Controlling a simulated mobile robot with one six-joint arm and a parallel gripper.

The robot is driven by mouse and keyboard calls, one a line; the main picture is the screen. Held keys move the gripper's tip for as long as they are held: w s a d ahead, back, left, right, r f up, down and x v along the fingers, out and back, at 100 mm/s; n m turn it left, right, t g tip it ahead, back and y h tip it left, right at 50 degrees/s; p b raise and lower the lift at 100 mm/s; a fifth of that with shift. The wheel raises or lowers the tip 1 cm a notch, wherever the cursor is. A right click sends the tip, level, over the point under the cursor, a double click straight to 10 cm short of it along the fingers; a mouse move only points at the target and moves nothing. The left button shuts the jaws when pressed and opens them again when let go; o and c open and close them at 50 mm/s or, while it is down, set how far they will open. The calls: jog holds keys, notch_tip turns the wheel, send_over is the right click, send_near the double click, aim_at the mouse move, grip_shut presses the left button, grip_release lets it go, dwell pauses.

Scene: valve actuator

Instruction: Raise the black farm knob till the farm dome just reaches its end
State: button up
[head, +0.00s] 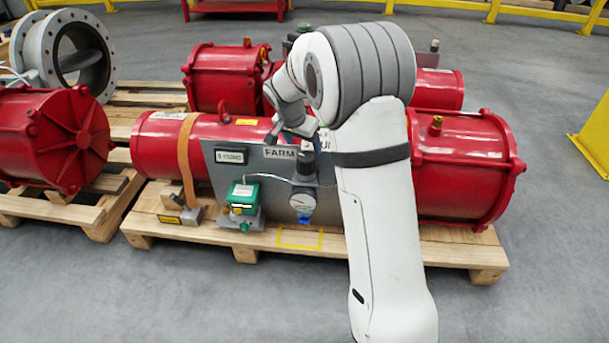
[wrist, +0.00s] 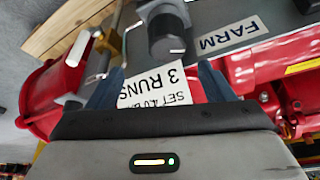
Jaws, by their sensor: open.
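The black farm knob (head: 306,165) stands upright above a round gauge (head: 302,203) on the front of the grey FARM panel (head: 225,172). In the wrist view the knob (wrist: 166,34) is a dark cylinder at the top centre, beyond the fingertips. My gripper (wrist: 162,70) is open, its two blue-grey fingers apart with nothing gripped. A white card reading 3 RUNS (wrist: 158,88) shows between and behind the fingers. I cannot tell which part is the farm dome.
The panel stands before a red actuator cylinder (head: 155,142) on a wooden pallet (head: 190,232). A green-topped box (head: 243,197) sits left of the gauge. A yellow post (head: 592,140) stands at the right. The grey floor in front is clear.

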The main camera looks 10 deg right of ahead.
aim_at(304, 157)
jog(key=f, duration=0.1)
jog(key=w+f, duration=0.1)
jog(key=f, duration=0.1)
jog(key=shift+w+a+b, duration=0.1)
jog(key=shift+w+b, duration=0.2)
jog(key=shift+b, duration=0.1)
jog(key=b+x, duration=0.2)
jog(key=x, duration=0.5)
jog(key=shift+f+b, duration=0.1)
jog(key=shift+b, duration=0.25)
jog(key=shift+c, duration=0.3)
jog(key=c, duration=0.9)
jog(key=shift+m, duration=0.4)
